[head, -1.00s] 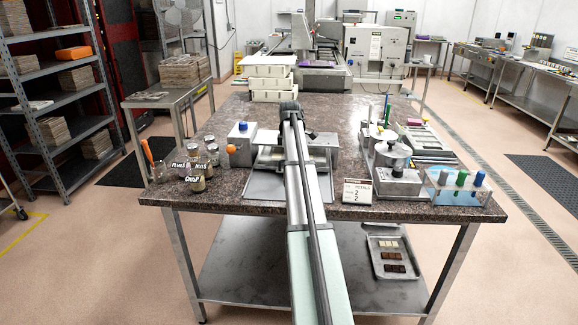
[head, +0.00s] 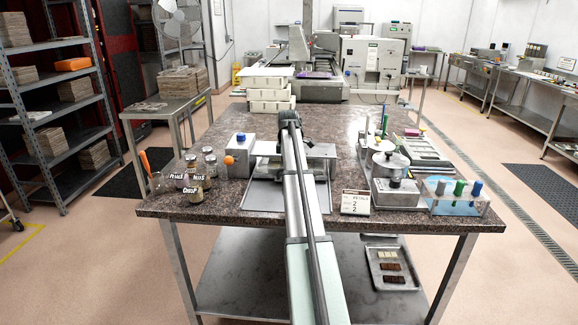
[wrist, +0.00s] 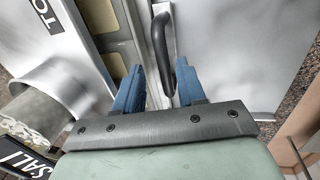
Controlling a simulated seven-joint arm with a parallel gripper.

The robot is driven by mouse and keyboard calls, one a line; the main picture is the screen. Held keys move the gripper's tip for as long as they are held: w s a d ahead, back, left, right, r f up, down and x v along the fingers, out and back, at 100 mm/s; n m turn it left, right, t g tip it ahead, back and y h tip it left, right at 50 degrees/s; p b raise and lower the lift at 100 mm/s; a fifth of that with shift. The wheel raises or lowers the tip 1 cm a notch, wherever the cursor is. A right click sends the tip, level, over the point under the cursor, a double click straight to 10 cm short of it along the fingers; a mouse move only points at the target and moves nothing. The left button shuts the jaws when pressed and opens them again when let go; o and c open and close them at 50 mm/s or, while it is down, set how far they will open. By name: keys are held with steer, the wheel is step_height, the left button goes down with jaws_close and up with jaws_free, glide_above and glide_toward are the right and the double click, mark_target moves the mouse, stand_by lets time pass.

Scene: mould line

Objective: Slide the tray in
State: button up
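A flat silver metal tray (head: 262,196) lies at the front middle of the table, partly hidden behind my arm in the head view. In the wrist view a pale metal surface (wrist: 225,50) carries a black bar handle (wrist: 160,42); I cannot tell for sure that it is the tray. My gripper (wrist: 158,66) has its two blue fingers apart, on either side of the handle's near end. The handle lies close to the right finger, with a clear gap to the left one. Contact cannot be told. In the head view my arm hides the fingers.
Labelled jars (head: 195,182) and a grey box with a blue knob (head: 240,150) stand left. A price sign (head: 355,202), a metal canister (head: 391,166) and a clear rack of coloured tubes (head: 457,194) stand right. White stacked boxes (head: 268,90) are behind.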

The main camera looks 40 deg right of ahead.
step_height(320, 180, up, 14)
steer(key=s+a, duration=0.2)
steer(key=shift+f, duration=0.2)
stand_by(0.7)
